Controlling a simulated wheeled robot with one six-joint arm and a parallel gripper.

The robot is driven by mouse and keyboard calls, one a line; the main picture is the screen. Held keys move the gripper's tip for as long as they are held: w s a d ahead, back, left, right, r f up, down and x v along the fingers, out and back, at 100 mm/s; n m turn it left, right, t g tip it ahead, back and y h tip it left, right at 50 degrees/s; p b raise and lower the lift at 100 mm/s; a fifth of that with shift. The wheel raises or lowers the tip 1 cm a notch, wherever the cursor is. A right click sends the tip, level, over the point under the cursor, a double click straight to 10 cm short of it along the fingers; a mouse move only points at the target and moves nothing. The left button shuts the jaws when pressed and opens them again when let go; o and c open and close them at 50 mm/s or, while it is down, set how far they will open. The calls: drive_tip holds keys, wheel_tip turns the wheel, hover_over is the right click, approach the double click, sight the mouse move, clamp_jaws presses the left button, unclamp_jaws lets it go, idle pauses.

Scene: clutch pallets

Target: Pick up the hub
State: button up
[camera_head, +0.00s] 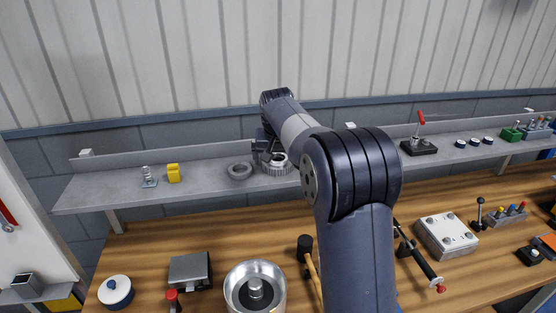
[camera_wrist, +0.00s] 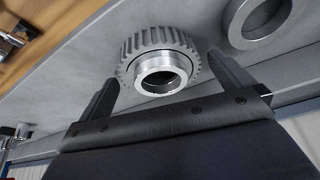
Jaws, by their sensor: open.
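The hub is a grey toothed ring with a smooth bright collar, and it sits on the grey shelf. In the wrist view the hub (camera_wrist: 160,62) lies in front of and between the two open fingers of my gripper (camera_wrist: 168,85). No finger clearly touches it, and nothing is held. My arm covers the shelf to the right of the hub.
A plain grey ring (camera_head: 239,171) lies on the shelf (camera_head: 110,189) just left of the hub. A yellow block (camera_head: 173,173) and a spring-like part (camera_head: 149,177) stand farther left. Below, the wooden bench (camera_head: 215,228) carries a silver bowl-like housing (camera_head: 236,290) and several tools.

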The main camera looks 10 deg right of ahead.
drive_tip(key=shift+f, duration=0.2)
drive_tip(key=shift+c, duration=0.6)
drive_tip(key=shift+w+r, duration=0.1)
drive_tip(key=shift+r, duration=0.05)
drive_tip(key=c, duration=1.2)
